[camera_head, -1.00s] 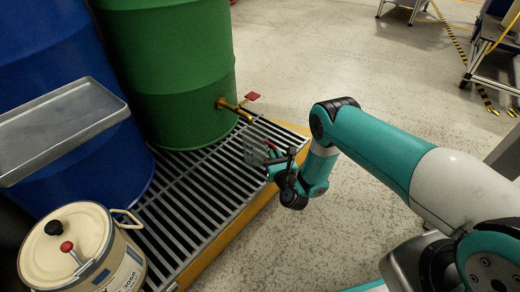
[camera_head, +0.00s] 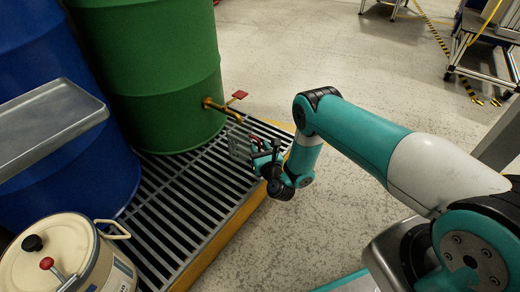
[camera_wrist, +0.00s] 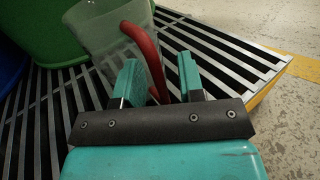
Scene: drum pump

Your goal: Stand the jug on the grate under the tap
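The jug is a clear, see-through vessel (camera_head: 239,147) with a red handle. In the head view it is at the grate's (camera_head: 182,207) right rear, just below and near the tap (camera_head: 222,109). I cannot tell whether its base touches the slats. The tap is brass with a red lever and sticks out of the green drum (camera_head: 165,90). My gripper (camera_wrist: 162,72) is at the handle side of the jug. In the wrist view the red handle (camera_wrist: 143,45) runs between its two teal fingers, with a gap beside the right one. The jug's lower part is partly hidden.
A blue drum (camera_head: 95,170) stands left of the green one, with a grey metal tray (camera_head: 45,125) in front of it. A cream can (camera_head: 55,265) is at the lower left. Open floor (camera_head: 330,210) lies right of the grate's yellow edge.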

